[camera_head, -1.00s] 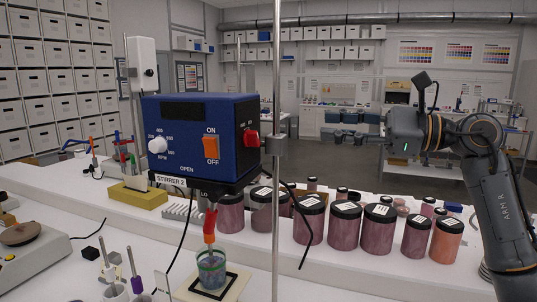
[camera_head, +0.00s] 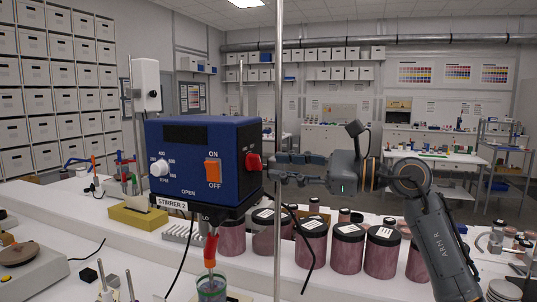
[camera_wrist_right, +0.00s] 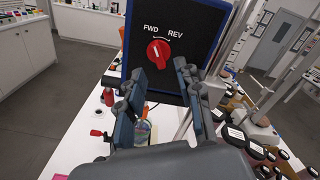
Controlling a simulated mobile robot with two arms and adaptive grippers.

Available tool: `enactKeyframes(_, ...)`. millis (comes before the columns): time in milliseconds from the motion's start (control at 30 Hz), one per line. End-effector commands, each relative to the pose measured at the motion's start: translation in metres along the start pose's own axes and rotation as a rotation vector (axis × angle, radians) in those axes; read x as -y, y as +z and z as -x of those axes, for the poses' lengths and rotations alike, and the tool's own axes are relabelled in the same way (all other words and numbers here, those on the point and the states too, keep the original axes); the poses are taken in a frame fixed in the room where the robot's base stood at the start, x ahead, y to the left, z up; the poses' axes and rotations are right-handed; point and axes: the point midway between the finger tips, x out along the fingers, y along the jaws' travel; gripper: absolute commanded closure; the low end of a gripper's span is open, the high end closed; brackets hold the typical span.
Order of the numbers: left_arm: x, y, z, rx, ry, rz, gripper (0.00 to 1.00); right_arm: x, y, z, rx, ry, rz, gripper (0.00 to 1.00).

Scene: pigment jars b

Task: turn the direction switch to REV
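The direction switch is a red knob (camera_wrist_right: 158,53) on the side panel of the blue stirrer box (camera_wrist_right: 189,22), with FWD and REV lettered above it. Its white mark appears to point toward FWD. In the head view the red knob (camera_head: 253,162) sticks out of the right side of the stirrer box (camera_head: 200,190). My right gripper (camera_head: 272,168) is level with the knob, just to its right, partly behind the metal pole. In the wrist view my right gripper (camera_wrist_right: 158,74) is open and empty, its fingers spread either side of the knob, with no clear contact. My left gripper is not in view.
A vertical metal pole (camera_head: 278,80) stands close by the stirrer's right side, near my right fingers. Dark-lidded pigment jars (camera_head: 347,248) stand in a row on the white bench below my right arm. A glass beaker (camera_head: 211,287) is under the stirrer shaft.

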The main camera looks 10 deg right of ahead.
Motion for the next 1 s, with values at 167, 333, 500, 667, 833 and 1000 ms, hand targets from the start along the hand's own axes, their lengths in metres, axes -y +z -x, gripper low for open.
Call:
enactKeyframes(167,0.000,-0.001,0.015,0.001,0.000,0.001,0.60,0.001,0.003,-0.027,0.001,0.001,0.000,0.65)
enactKeyframes(333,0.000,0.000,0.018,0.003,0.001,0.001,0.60,0.001,0.001,-0.037,0.000,-0.001,0.001,0.65)
enactKeyframes(500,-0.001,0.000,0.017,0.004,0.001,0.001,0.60,0.000,0.000,-0.039,0.000,-0.001,0.002,0.65)
enactKeyframes(667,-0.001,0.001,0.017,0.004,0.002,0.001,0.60,0.000,0.000,-0.039,0.000,-0.001,0.002,0.73)
enactKeyframes(833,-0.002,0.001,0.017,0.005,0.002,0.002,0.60,0.000,0.000,-0.038,0.000,-0.001,0.002,1.00)
enactKeyframes(1000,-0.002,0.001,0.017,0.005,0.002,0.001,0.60,0.000,0.000,-0.038,0.000,-0.001,0.001,1.00)
